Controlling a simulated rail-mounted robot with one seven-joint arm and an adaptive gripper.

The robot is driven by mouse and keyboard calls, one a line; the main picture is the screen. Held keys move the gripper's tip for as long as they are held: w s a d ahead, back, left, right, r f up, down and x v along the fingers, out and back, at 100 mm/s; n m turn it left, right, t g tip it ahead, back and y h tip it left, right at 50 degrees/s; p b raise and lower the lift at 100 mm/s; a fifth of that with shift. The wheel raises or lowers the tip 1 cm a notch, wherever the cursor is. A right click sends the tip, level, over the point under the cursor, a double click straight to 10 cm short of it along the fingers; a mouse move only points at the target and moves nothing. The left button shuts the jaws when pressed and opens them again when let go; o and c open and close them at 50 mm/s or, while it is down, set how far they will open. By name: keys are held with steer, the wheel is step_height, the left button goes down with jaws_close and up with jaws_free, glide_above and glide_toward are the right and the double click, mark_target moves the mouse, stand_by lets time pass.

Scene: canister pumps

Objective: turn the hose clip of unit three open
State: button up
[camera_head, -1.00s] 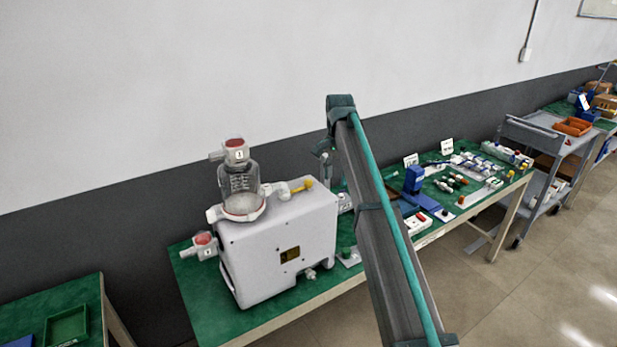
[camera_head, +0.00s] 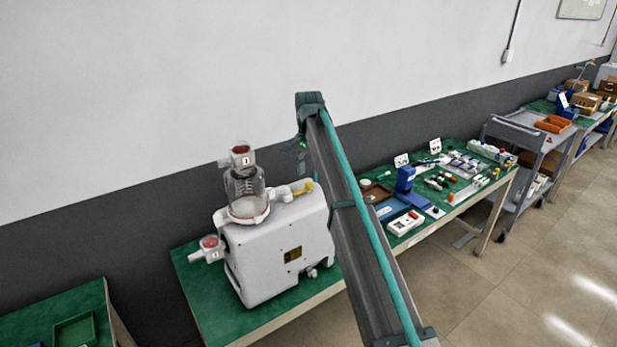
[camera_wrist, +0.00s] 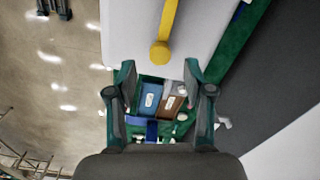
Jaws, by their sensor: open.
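A white pump unit (camera_head: 280,245) stands on a green-topped table, with a clear canister (camera_head: 245,190) on top. A yellow lever (camera_head: 308,187) sits at the end of a white fitting on its top right. I cannot tell whether this lever is the hose clip. Small labels on the canister cap and left port seem to read 1; no unit three mark is legible. In the wrist view the yellow lever (camera_wrist: 163,45) lies beyond my gripper (camera_wrist: 160,72), its round end towards the gap between the fingertips. My gripper is open and empty, apart from the lever.
The table (camera_head: 205,300) continues right behind my arm, with a blue device (camera_head: 404,180), a white box (camera_head: 405,223) and several small parts. A grey cart (camera_head: 520,140) stands farther right. Another green table (camera_head: 40,310) is at lower left. The wall is close behind.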

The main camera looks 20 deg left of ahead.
mark_target(309, 183)
steer(key=shift+f+p, duration=0.4)
steer(key=shift+f, duration=1.4)
jaws_close()
